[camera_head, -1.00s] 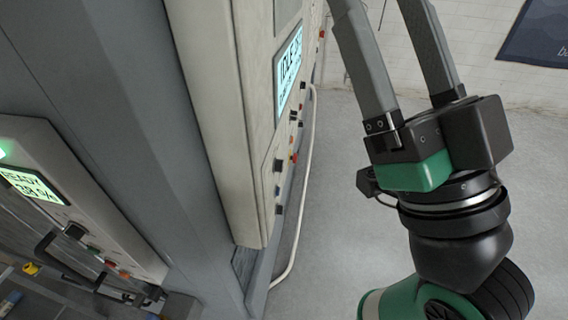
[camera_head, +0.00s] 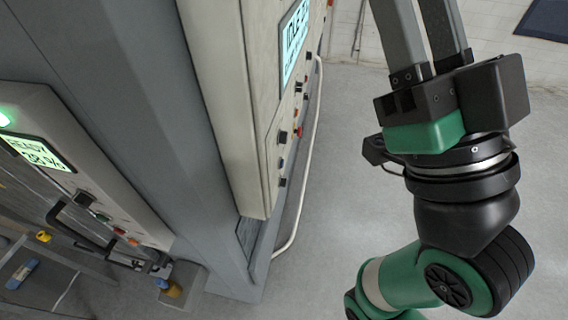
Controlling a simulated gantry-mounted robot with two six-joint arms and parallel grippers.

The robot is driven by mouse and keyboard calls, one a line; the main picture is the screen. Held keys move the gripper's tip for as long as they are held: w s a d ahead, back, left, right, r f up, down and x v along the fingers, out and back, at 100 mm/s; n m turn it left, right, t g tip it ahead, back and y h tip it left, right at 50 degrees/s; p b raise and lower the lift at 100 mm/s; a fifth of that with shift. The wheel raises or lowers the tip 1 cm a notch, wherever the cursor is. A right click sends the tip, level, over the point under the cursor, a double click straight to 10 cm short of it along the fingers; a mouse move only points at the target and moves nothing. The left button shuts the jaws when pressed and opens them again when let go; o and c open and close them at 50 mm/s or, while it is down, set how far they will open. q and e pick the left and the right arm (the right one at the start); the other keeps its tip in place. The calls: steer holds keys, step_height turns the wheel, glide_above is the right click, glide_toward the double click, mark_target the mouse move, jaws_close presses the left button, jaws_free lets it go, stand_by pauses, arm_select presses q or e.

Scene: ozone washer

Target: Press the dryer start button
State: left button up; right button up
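No label that I can read names the dryer. A tall pale control panel (camera_head: 225,105) in the middle has a lit screen (camera_head: 294,40) reading IDLE and several small dark, blue and red buttons (camera_head: 283,137) below it. A lower panel (camera_head: 100,165) at the left has a screen (camera_head: 38,153) reading READY, a green lamp (camera_head: 3,119), a dark knob, and green and reddish buttons (camera_head: 118,230). My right gripper (camera_head: 425,30) is right of the tall panel, apart from it. Its two grey fingers lie close together, their tips cut off by the top edge. My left gripper is out of view.
A pale pipe (camera_head: 309,165) runs along the tall panel's right side. A dark handle (camera_head: 75,232) juts from the lower panel. A shelf with a blue item (camera_head: 22,274) is at bottom left. Open grey floor (camera_head: 335,215) lies between the tall panel and my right arm.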

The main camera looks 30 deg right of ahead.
jaws_close()
stand_by(1.4)
